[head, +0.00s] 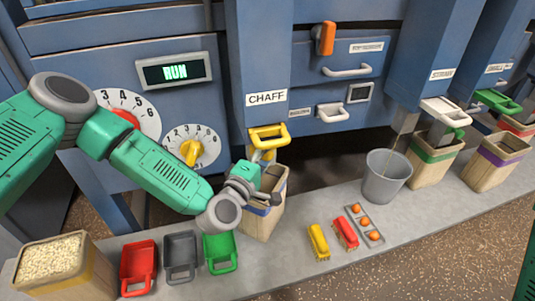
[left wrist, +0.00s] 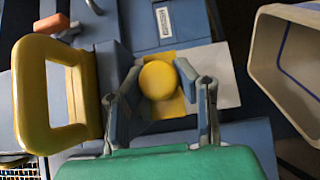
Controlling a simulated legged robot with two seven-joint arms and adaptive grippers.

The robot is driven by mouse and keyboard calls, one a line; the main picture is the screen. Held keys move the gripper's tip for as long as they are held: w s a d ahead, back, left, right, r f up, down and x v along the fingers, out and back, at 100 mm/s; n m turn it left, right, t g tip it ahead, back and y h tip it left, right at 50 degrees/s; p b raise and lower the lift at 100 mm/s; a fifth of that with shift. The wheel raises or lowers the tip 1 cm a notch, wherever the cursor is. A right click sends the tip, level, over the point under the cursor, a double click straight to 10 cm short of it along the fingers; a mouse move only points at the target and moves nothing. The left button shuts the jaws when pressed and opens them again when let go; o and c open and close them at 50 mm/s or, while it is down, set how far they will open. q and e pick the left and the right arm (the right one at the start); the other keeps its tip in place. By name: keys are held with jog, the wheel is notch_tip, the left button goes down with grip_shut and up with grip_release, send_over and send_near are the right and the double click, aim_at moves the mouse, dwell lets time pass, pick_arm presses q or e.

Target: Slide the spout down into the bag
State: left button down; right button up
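The spout under the CHAFF label has a yellow loop handle (head: 268,136) and hangs above a paper bag (head: 262,222) with a blue-purple band. The bag stands open on the ledge, partly hidden by my left gripper (head: 260,186). In the left wrist view, my left gripper (left wrist: 163,108) has its fingers spread, with a round yellow end (left wrist: 158,80) showing between them. I cannot tell whether they touch it. The yellow handle (left wrist: 45,95) is just left of the fingers, and the open bag (left wrist: 290,65) is at the right. My right gripper is not in view.
Red (head: 138,268), grey (head: 180,257) and green (head: 220,252) scoops and a filled bag (head: 55,268) sit left.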

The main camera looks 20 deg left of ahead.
pick_arm(q)
jog(key=shift+s+d+f+h, duration=0.15)
jog(key=shift+d+h, duration=0.15)
notch_tip(320, 180, down, 10)
jog(key=b, duration=0.7)
jog(key=shift+s, duration=0.15)
jog(key=c, duration=1.2)
grip_release()
jog(key=shift+f, duration=0.1)
jog(key=shift+d, duration=0.1)
jog(key=shift+r, duration=0.2)
